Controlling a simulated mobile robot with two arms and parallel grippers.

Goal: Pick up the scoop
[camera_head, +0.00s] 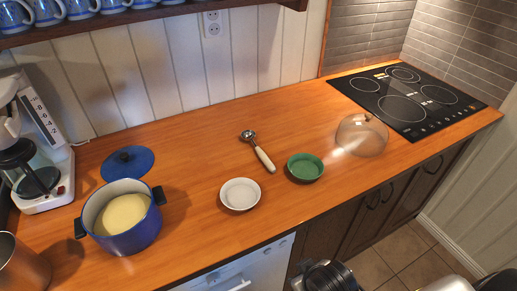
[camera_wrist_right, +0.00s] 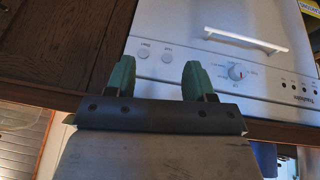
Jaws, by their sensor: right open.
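The scoop (camera_head: 264,158) lies on the wooden counter in the head view. It has a metal head at its upper left and a pale handle pointing to the lower right. It lies behind and between the white bowl and the green bowl, apart from both. My right gripper (camera_wrist_right: 158,78) shows in the right wrist view with two green fingers apart and nothing between them. The white appliance front fills the view beyond the fingers, and the scoop is not in that view. My left gripper is not in view.
A white bowl (camera_head: 240,194), green bowl (camera_head: 306,167) and clear dome (camera_head: 362,135) stand near the scoop. A blue pot (camera_head: 126,240), blue lid (camera_head: 128,163) and coffee machine (camera_head: 40,150) are at left. The counter (camera_head: 205,140) around the scoop is clear. The white appliance (camera_wrist_right: 225,70) is below.

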